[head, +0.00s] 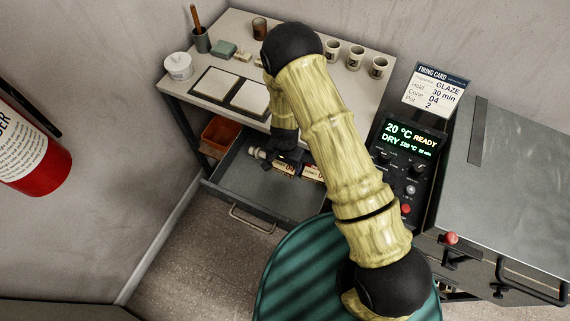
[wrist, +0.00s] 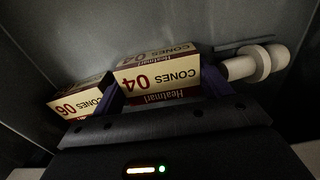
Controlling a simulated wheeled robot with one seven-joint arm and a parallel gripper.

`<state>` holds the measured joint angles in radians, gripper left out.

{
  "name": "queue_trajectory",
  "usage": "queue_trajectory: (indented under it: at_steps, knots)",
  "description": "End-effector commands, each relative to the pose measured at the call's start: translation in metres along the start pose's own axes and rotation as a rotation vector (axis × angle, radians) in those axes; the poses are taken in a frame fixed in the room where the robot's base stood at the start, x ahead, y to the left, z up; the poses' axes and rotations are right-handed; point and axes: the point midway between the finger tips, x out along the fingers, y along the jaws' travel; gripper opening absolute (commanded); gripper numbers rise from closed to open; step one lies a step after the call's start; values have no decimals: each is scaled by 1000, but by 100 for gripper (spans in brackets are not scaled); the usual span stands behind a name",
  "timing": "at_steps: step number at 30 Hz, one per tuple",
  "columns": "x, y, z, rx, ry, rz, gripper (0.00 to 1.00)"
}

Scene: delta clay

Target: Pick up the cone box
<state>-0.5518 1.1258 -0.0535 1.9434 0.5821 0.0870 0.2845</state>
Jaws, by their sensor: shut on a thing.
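The cone box marked 04 (wrist: 158,82), cream and dark red, lies between the two purple fingers of my gripper (wrist: 162,90). My gripper is shut on it. In the head view the 04 box (head: 287,169) shows partly under my gripper (head: 284,162), inside the open drawer (head: 255,190). A second cone box, marked 06 (wrist: 80,97), sits just left of the held box in the wrist view, and to its right in the head view (head: 313,174). I cannot tell whether the 04 box touches the drawer floor.
A pale knobbed cylinder (wrist: 255,64) lies close beside the held box. The drawer walls surround the gripper. An orange bin (head: 220,134) stands left of the drawer. Above is a worktop (head: 310,90) with tiles and cups. A kiln (head: 520,180) stands right.

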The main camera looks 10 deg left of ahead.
Motion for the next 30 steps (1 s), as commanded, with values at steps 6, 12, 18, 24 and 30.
queue_trajectory:
  at_steps: [6, 12, 18, 24, 30]
  knots:
    - [-11, -1, 0, -1, 1, -2, 52]
    - [-42, -1, -1, -3, 3, -3, 52]
    - [-78, 0, -1, 0, 2, -3, 52]
    - [-98, 0, -1, 2, 0, -1, 52]
    - [-100, 1, -1, 3, -1, 0, 52]
